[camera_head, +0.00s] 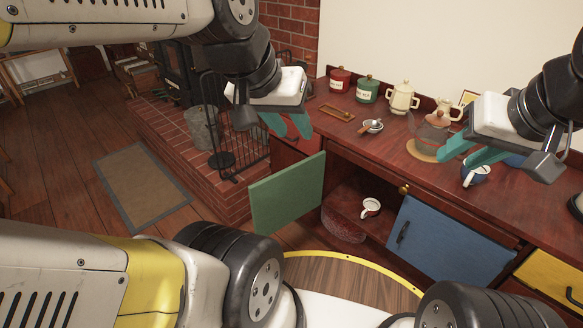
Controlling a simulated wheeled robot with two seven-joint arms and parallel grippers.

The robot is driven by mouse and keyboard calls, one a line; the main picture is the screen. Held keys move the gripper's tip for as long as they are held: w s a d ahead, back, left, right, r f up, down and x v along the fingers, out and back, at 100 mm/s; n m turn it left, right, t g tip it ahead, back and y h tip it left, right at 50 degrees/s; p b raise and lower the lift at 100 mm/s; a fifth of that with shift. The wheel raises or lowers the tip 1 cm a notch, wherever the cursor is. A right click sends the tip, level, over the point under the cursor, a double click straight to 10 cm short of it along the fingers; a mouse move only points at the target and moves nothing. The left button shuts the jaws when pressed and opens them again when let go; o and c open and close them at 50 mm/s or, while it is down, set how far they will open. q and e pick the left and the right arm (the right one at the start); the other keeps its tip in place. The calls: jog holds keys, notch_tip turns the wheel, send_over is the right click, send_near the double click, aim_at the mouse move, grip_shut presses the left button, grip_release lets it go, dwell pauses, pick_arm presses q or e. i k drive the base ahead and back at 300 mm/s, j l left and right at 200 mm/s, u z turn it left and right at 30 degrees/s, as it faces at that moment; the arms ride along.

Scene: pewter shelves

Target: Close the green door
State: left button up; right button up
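The green door (288,193) of the low cabinet stands swung open, sticking out from the cabinet front. Its flat green face is toward me, and I see no handle on it. Behind it the cabinet opening shows a dark red shelf (345,198). My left gripper (288,126) has teal fingers spread apart and empty. In the picture it is above the door, near the counter's left end, apart from the door. My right gripper (468,152) is over the right part of the counter, its teal fingers apart and holding nothing I can see.
A blue door (447,240) and a yellow drawer (556,276) are to the right. A white mug (370,208) sits inside the cabinet. A brick hearth (185,145) is left of the door.

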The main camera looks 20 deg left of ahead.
aim_at(278, 199)
jog(key=j+z, duration=0.2)
jog(key=j, duration=0.25)
jog(key=j+z, duration=0.2)
jog(key=j, duration=0.25)
jog(key=k+j+z, duration=0.2)
jog(key=j, duration=0.25)
jog(key=j+z, duration=0.2)
jog(key=j, duration=0.3)
jog(key=k+j+z, duration=0.2)
jog(key=j, duration=0.2)
jog(key=j+z, duration=0.25)
jog(key=j, duration=0.2)
jog(key=i+j+z, duration=0.1)
jog(key=j+z, duration=0.2)
jog(key=j, duration=0.35)
jog(key=j+z, duration=0.25)
jog(key=j, duration=0.35)
jog(key=i+j+z, duration=0.1)
jog(key=i+j, duration=0.15)
jog(key=j, duration=0.3)
jog(key=k+l+z, duration=0.1)
jog(key=l, duration=0.2)
jog(key=k+l, duration=0.2)
jog(key=l+z, duration=0.05)
jog(key=l, duration=0.05)
